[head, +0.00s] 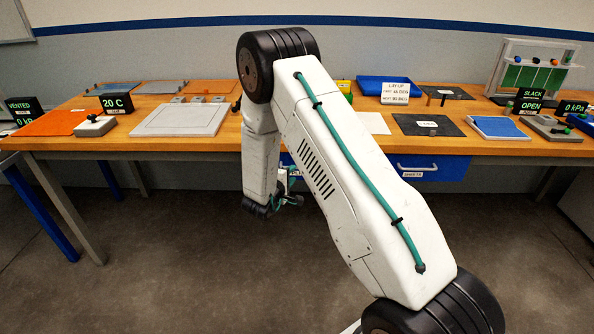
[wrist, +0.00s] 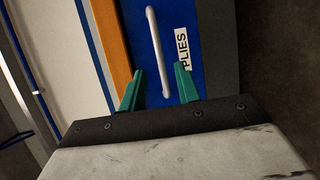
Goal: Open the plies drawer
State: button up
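The plies drawer has a blue front (wrist: 207,70) with a white PLIES label (wrist: 183,48) and a pale bar handle (wrist: 155,45). My gripper (wrist: 158,76) is open, with one finger on each side of the handle's line. I cannot tell whether the fingertips reach past the bar or touch it. In the head view my arm hides most of this drawer, and only a blue strip (head: 286,159) shows under the tabletop. The drawer looks shut.
A second blue drawer (head: 450,172) with a pale handle is to the right under the wooden bench (head: 460,144). The bench holds panels, dark mats, a lay-up sign (head: 396,91) and readout boxes. Bench legs stand at left. The floor in front is clear.

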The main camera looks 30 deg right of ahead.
jog(key=x, duration=0.5)
jog(key=shift+w+d, duration=0.2)
jog(key=shift+d, duration=0.1)
grip_shut()
